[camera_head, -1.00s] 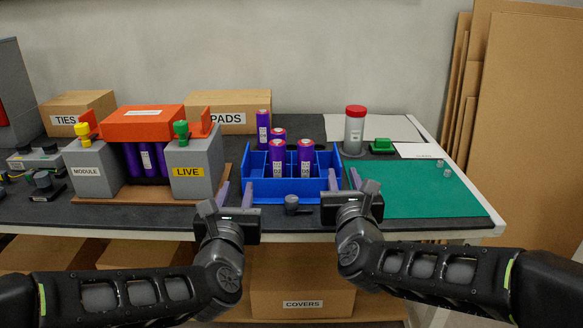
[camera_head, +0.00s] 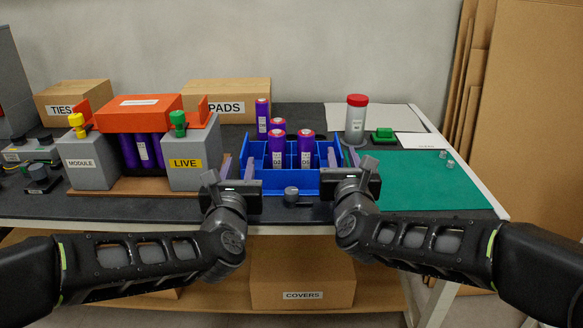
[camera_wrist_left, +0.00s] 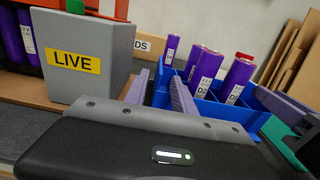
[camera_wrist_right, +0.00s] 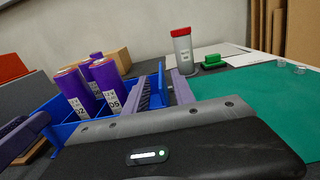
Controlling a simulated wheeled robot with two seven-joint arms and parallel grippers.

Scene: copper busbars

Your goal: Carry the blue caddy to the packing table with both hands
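The blue caddy (camera_head: 300,183) sits on the dark bench, its compartments holding purple cells (camera_head: 306,148). My left gripper (camera_head: 236,168) is at its left end, with one finger on each side of the left end wall. The left wrist view shows that wall (camera_wrist_left: 162,84) between the spread fingers. My right gripper (camera_head: 343,160) is at the right end. In the right wrist view the right end wall (camera_wrist_right: 161,78) shows between its spread fingers. Both grippers look open, though contact with the walls cannot be made out. I cannot identify a separate packing table.
A grey module with a LIVE label (camera_head: 194,163) stands close left of my left gripper. A green mat (camera_head: 425,182) and red-capped jar (camera_head: 356,120) are at the right. A COVERS box (camera_head: 302,280) sits below.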

